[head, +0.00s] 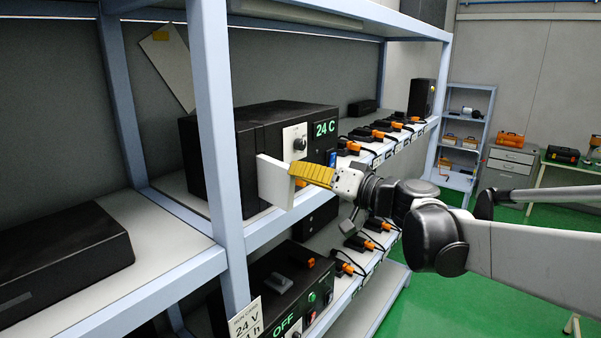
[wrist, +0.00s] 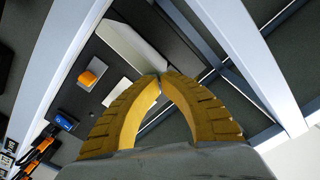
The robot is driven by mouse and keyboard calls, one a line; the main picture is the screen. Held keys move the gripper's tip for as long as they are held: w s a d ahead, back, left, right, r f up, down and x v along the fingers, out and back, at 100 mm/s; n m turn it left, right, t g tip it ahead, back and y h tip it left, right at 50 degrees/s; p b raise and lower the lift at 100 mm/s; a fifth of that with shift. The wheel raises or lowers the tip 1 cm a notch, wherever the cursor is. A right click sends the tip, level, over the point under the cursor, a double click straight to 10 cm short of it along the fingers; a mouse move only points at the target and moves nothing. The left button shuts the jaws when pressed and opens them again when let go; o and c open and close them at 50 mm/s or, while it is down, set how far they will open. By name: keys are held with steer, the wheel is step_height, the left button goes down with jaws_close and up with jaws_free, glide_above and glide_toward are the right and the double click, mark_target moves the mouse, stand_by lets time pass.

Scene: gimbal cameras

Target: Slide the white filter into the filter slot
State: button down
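The white filter (head: 275,182) is a thin white plate standing upright at the front left of a black box (head: 215,160) on the middle shelf. My gripper (head: 292,172) has yellow ribbed fingers shut on the filter's near edge. In the wrist view, the fingertips (wrist: 161,80) meet at the end of the filter (wrist: 132,46), which extends up and left from them along the box. I cannot make out the filter slot; the filter may cover it. I cannot tell whether the filter touches the box or is partly inside it.
A blue-grey rack post (head: 216,120) stands just left of the filter. The box front has a white knob panel (head: 294,141) and a green 24 C display (head: 325,128). Several black-and-orange devices line the shelf to the right. A lower box (head: 288,290) reads OFF.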

mark_target(284, 165)
steer(key=shift+b+x, duration=0.3)
steer(key=shift+x, duration=1.9)
steer(key=shift+s+d, duration=0.1)
steer(key=shift+d, duration=0.05)
steer(key=v, duration=1.4)
steer(key=shift+s+d, duration=0.15)
steer(key=shift+s, duration=0.05)
steer(key=shift+w+d, duration=0.1)
